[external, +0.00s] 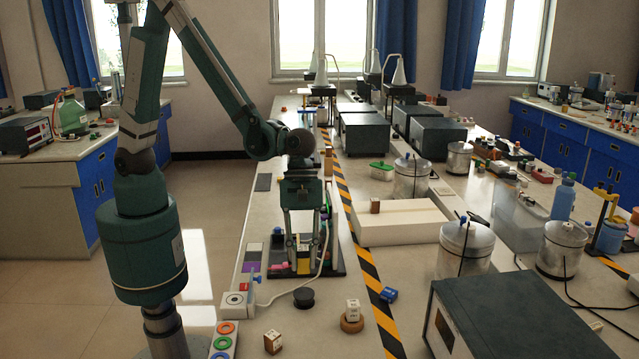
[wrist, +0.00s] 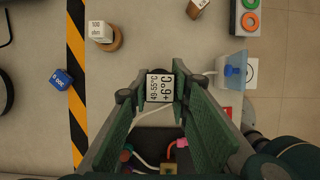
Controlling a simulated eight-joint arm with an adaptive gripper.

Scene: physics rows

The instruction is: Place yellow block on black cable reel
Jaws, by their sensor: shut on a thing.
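The black cable reel (external: 303,297) stands on the bench, nearer the external camera than the gripper, with a bare top. In the wrist view a dark edge of the reel (wrist: 178,65) shows just beyond the block, which hides most of it.
A black tray (external: 335,268) with small coloured items lies under the gripper. A white cable runs beside it to a switch box (external: 237,305). A labelled block sits on a wooden disc (external: 352,324); another wooden block (external: 273,341) and a ring tray (external: 224,340) stand nearby.

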